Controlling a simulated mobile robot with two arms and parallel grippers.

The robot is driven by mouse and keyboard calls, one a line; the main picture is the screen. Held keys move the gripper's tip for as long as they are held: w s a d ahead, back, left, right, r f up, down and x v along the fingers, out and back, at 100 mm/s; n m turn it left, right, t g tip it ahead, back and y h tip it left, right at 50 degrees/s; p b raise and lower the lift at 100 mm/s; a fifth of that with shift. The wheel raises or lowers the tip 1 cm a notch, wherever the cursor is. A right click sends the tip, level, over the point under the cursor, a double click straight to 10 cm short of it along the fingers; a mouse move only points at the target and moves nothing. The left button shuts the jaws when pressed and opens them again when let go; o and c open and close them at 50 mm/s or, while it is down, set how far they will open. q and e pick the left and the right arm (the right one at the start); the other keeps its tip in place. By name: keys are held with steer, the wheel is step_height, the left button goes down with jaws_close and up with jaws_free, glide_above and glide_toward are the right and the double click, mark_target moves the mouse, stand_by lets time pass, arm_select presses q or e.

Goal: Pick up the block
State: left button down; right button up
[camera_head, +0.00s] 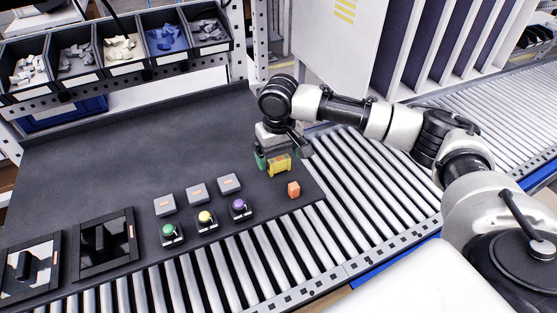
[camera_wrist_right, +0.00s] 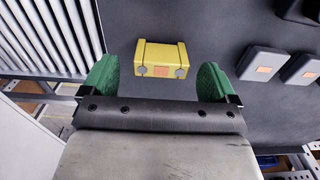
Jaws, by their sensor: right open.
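A yellow block (camera_head: 280,166) with an orange label lies on the dark mat (camera_head: 120,125) near its right edge. In the right wrist view the yellow block (camera_wrist_right: 161,58) shows ahead of and between the green fingers, with clear gaps on both sides. My right gripper (camera_head: 271,156) is open and empty, pointing down close beside the block; it also shows in the right wrist view (camera_wrist_right: 156,78). My left gripper is not in view.
Three grey boxes (camera_head: 197,194) and buttons in green (camera_head: 170,230), yellow (camera_head: 206,217) and purple (camera_head: 239,205) stand to the left. Black framed panels (camera_head: 105,246) lie further left. Part bins (camera_head: 122,44) stand behind. A roller conveyor (camera_head: 360,195) runs right of the mat.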

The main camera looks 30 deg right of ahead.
step_height(320, 180, down, 2)
steer(key=shift+s, duration=0.1)
steer(key=shift+f, duration=0.35)
steer(key=shift+c, duration=0.7)
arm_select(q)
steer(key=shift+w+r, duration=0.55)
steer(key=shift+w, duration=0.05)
arm_select(e)
steer(key=c, duration=1)
